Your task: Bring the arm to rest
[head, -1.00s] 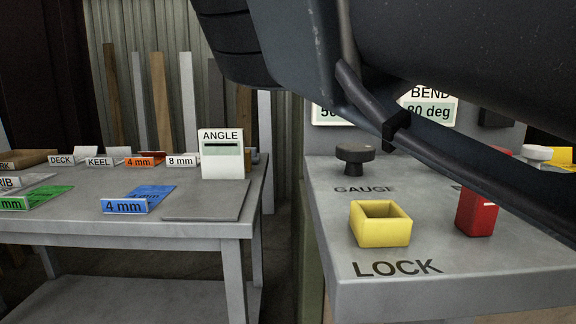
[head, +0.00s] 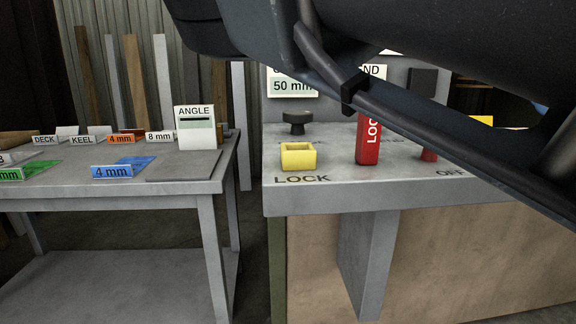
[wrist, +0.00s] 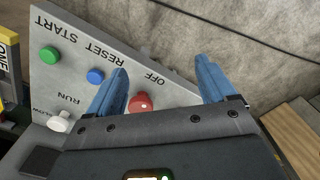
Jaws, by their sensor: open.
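My arm (head: 420,50) crosses the upper right of the head view as a large dark shape, and it hides part of the grey machine bench. My gripper (wrist: 162,66) shows in the wrist view with two blue fingers spread apart and nothing between them. Below and around the fingers is a grey panel (wrist: 75,85) with a green START button (wrist: 49,55), a blue RESET button (wrist: 95,76) and a red button (wrist: 140,102) near the word OFF. The red button appears between the fingers in the picture; whether anything touches it I cannot tell. The gripper is outside the head view.
The machine bench (head: 300,204) carries a yellow open box (head: 298,157), a dark knob (head: 296,121) and a red LOCK block (head: 369,148). A grey table (head: 120,185) at left holds labelled cards and an ANGLE holder (head: 196,128). A dark floor gap separates them.

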